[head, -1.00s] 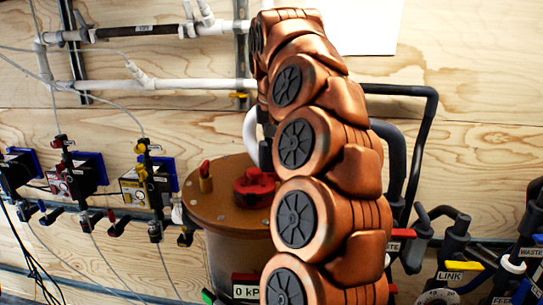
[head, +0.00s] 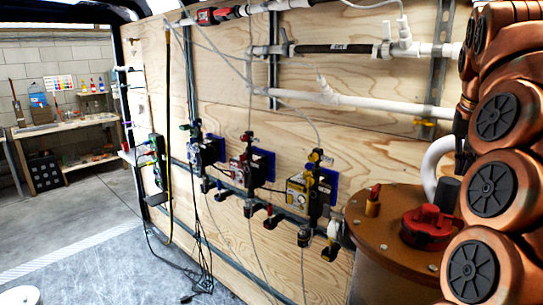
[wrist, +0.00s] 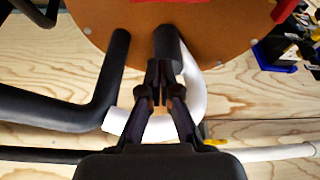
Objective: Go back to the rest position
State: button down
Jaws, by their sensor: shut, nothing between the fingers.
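My gripper (wrist: 158,97) shows in the wrist view with its fingers together and nothing between them. Its tips are in front of a black pipe end and a white curved pipe (wrist: 193,90), close to the copper-brown tank lid (wrist: 110,25); I cannot tell whether they touch. In the head view my copper-coloured arm fills the right side, and the gripper is out of sight there. The tank (head: 385,228), with a red valve handle (head: 430,225) on top, stands beside the arm.
Plywood wall (head: 350,130) carries white pipes (head: 370,104) and several small valve units (head: 312,190) with cables. A thick black pipe (wrist: 60,110) runs beside my gripper. Grey floor (head: 90,235) is clear at left, with a workbench (head: 65,125) at the back.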

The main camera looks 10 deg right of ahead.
jog(key=s+a+f+n, duration=0.1)
jog(key=a+f+n, duration=0.1)
jog(key=a+f, duration=0.2)
jog(key=a+f+n+g+y, duration=0.1)
jog(key=a+f, duration=0.3)
jog(key=a, duration=0.6)
jog(key=s+a+f+n, duration=0.1)
jog(key=a+f+n, duration=0.3)
jog(key=a, duration=0.3)
jog(key=shift+s+a+f, duration=0.1)
jog(key=shift+s+f, duration=0.25)
jog(key=shift+f, duration=0.05)
jog(key=s+a+f+n+g+y, duration=0.1)
jog(key=s+a+f, duration=0.4)
jog(key=s+f, duration=0.4)
jog(key=s+a+f+n+g, duration=0.1)
jog(key=s+a+f+g, duration=0.1)
jog(key=s+a+f, duration=0.4)
jog(key=s+f, duration=0.3)
jog(key=s, duration=0.1)
jog(key=shift+s+n+y, duration=0.25)
jog(key=shift+n+y, duration=0.05)
jog(key=shift+y, duration=0.1)
jog(key=shift+a, duration=0.1)
